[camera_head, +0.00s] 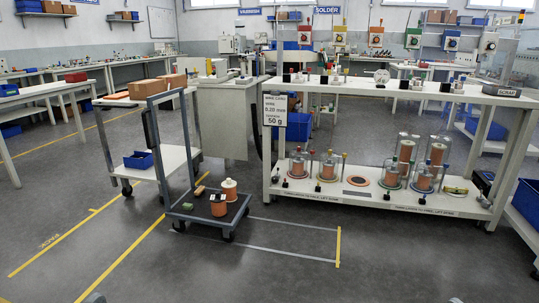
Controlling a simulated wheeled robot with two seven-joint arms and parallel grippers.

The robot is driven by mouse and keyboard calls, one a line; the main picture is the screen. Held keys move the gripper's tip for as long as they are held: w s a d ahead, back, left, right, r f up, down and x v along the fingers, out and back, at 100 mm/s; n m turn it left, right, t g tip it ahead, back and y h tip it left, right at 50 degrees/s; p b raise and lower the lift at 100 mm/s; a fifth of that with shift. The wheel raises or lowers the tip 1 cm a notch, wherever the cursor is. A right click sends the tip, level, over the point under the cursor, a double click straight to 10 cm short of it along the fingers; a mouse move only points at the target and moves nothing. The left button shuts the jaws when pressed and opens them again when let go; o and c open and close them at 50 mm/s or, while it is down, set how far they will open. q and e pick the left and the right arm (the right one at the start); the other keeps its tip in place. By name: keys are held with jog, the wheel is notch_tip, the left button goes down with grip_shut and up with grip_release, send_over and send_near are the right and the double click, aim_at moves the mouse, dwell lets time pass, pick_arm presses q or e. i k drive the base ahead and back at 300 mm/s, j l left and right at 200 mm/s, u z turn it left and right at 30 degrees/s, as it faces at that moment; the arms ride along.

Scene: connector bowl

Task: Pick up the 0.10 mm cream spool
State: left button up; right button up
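A spool with a cream top (229,184) stands on the dark lower deck (190,213) of a grey cart in the left middle; its size marking is too small to read. A copper-coloured spool (219,207) with a dark top and pale labels stands just in front of it. Further copper spools under clear domes, such as one at the left (298,167), stand on the white bench's low shelf. Neither gripper shows; only small grey pieces, probably of my arms, show at the bottom edge.
A card (275,118) on the bench seems to read 0.20 mm and 50 g. The cart's upright frame (158,150) rises left of the spools. A white trolley (160,160) with a blue bin (138,160) stands behind it. The grey floor in front is clear.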

aim_at(228, 186)
jog(key=i+z, duration=0.15)
jog(key=i, duration=1.55)
jog(key=i+u, duration=0.15)
jog(key=i, duration=0.4)
jog(key=i+l+u, duration=0.2)
jog(key=i, duration=0.35)
jog(key=i+l+u, duration=0.15)
jog(key=i, duration=0.4)
jog(key=i+l+u, duration=0.45)
jog(key=i+j, duration=0.05)
jog(key=i, duration=0.05)
